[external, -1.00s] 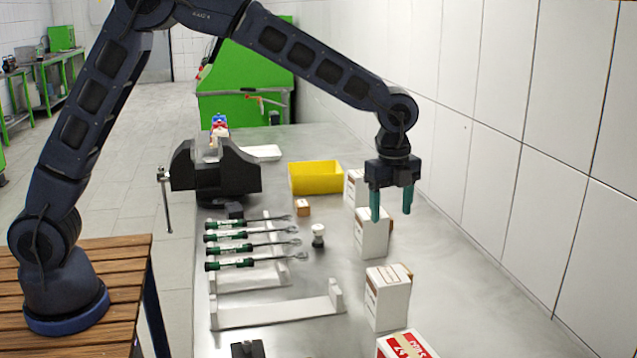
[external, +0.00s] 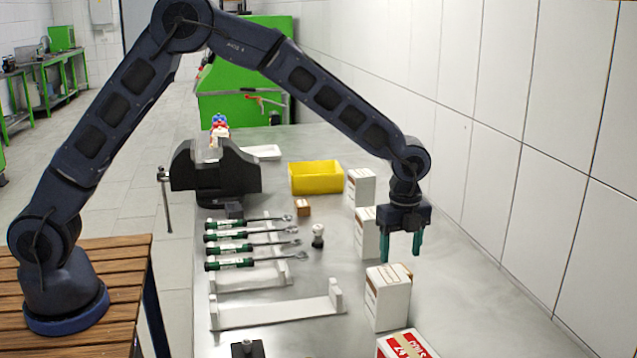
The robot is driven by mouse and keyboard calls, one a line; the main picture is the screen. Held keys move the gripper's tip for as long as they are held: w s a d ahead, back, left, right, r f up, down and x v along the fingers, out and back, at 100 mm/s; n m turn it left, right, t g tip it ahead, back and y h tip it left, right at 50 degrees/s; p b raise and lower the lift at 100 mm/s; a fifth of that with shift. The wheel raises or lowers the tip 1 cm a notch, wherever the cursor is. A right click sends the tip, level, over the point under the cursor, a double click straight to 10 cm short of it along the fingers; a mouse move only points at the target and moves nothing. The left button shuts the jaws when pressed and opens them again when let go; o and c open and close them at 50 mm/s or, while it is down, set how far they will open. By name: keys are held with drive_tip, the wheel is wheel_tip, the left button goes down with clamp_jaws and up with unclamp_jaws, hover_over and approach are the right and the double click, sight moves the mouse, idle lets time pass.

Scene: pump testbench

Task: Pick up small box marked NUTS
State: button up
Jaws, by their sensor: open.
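Several small white cartons stand in a row along the right side of the metal bench: a far one (external: 361,188), a middle one (external: 364,235) and a near one (external: 384,300). A red and white box (external: 402,346) lies at the bottom edge, partly cut off. I cannot read NUTS on any of them; the print is too small or turned. My gripper (external: 402,256) points down, open and empty. In the picture its fingertips are just above the near carton, and the fingers partly cover the right side of the middle carton.
A yellow bin (external: 315,178) and a small brown block (external: 303,208) are behind. A black vise (external: 215,170) stands farther back. A tiled wall (external: 550,170) bounds the right; the bench strip beside it is clear.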

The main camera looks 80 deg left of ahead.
wheel_tip(320, 180, down, 4)
drive_tip(key=shift+s+f, duration=0.1)
drive_tip(key=shift+f, duration=0.1)
drive_tip(key=shift+c, duration=0.4)
drive_tip(key=c, duration=1)
